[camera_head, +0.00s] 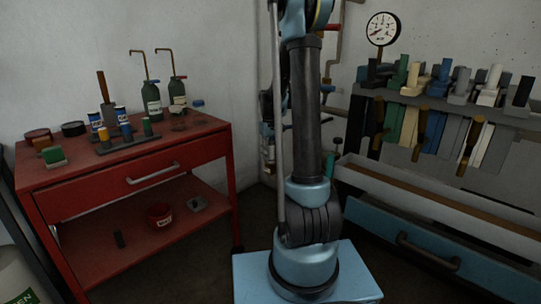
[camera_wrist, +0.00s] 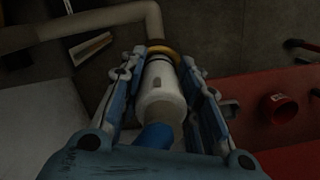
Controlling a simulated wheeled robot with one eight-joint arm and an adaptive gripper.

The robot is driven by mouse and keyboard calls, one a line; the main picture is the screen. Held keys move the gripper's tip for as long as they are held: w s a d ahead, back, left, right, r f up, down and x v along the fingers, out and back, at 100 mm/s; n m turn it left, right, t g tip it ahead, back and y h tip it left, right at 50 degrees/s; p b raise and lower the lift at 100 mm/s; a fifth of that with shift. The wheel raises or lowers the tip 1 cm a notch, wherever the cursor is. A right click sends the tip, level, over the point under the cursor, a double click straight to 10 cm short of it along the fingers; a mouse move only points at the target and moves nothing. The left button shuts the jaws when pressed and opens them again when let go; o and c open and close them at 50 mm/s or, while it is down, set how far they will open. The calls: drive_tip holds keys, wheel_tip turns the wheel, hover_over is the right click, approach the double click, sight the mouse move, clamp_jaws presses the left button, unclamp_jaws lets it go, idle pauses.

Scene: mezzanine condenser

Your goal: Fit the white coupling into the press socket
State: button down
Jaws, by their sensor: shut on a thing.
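In the wrist view the white coupling (camera_wrist: 161,92) is a pale cylinder with a small dark slot in its side. It lies lengthwise between the two blue fingers of my gripper (camera_wrist: 164,68), which are shut on it. A brass-coloured ring (camera_wrist: 164,51) sits at the coupling's far end, on the end of a bent beige pipe (camera_wrist: 100,19). This looks like the press socket. The coupling's far end lines up with the ring, but I cannot tell whether it is inside or only in front. A blue part shows at the coupling's near end. The head view does not show the coupling clearly.
A red cart (camera_head: 130,183) with bottles, tins and a tool block stands at the left. A red pot (camera_head: 160,215) is on its lower shelf. A rack of coloured tools (camera_head: 445,90) hangs at the right, above a blue drawer (camera_head: 420,250). A pressure gauge (camera_head: 383,29) is above.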

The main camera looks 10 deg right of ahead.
drive_tip(key=shift+f, duration=0.3)
drive_tip(key=c, duration=1.1)
unclamp_jaws()
drive_tip(key=r, duration=0.8)
drive_tip(key=w+r, duration=0.1)
drive_tip(key=r, duration=0.2)
drive_tip(key=shift+w+a+r, duration=0.1)
drive_tip(key=shift+r, duration=0.3)
